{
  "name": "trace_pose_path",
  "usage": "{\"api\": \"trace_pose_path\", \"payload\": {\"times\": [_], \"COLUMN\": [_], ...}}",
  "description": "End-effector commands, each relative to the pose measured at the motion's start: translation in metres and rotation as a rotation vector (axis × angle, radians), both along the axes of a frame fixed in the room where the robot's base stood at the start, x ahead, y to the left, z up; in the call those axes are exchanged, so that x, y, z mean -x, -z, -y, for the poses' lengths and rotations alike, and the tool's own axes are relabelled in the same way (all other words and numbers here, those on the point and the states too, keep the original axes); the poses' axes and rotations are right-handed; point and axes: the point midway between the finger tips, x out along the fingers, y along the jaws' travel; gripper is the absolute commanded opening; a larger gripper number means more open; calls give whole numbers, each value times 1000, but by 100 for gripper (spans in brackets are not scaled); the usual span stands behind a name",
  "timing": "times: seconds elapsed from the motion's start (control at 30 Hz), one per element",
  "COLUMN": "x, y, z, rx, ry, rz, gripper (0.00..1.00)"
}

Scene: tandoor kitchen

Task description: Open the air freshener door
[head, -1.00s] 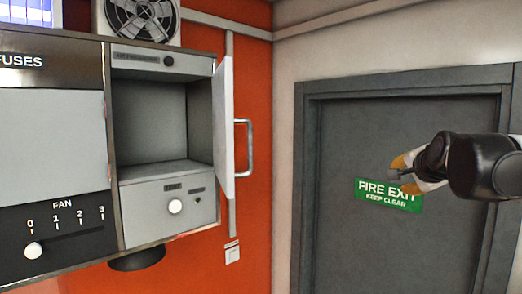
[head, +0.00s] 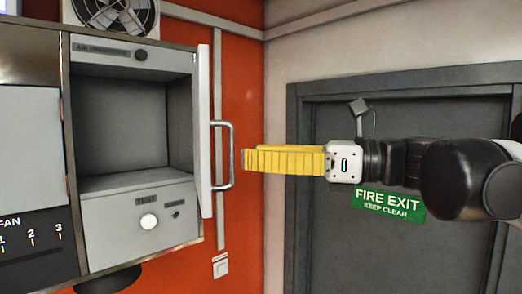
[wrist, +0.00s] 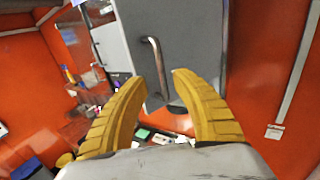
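The air freshener door (head: 205,130) stands swung wide open on the right side of its compartment (head: 122,125), seen nearly edge-on in the head view. Its metal bar handle (head: 230,155) sticks out to the right. My gripper (head: 246,160), with yellow ribbed fingers, is just right of the handle, with a small gap showing. In the wrist view the two fingers (wrist: 160,78) are spread and empty. The door's grey face (wrist: 190,45) and the handle (wrist: 156,62) lie ahead, the handle in line with the gap between the fingertips.
The compartment is empty above a panel with a white knob (head: 149,222). A fan (head: 115,12) sits on top of the cabinet. A fan slider panel (head: 30,245) is at left. A grey fire exit door (head: 350,240) is behind my arm. A wall switch (head: 220,266) is below the handle.

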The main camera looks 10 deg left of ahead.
Motion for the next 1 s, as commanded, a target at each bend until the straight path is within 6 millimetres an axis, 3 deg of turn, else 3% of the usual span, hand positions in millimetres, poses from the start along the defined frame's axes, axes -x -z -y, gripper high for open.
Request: {"api": "trace_pose_path", "payload": {"times": [0.1,0.3,0.63,0.67,0.77,1.0], "x": [-3,-8,-9,-9,-9,-13], "y": [-2,0,1,1,1,1], "z": [-23,-44,-48,-48,-48,-44], "rx": [1,1,1,1,1,2], "ry": [-4,-1,2,2,2,3], "rz": [1,1,1,1,1,2], "gripper": [32,32,32,28,0,0]}}
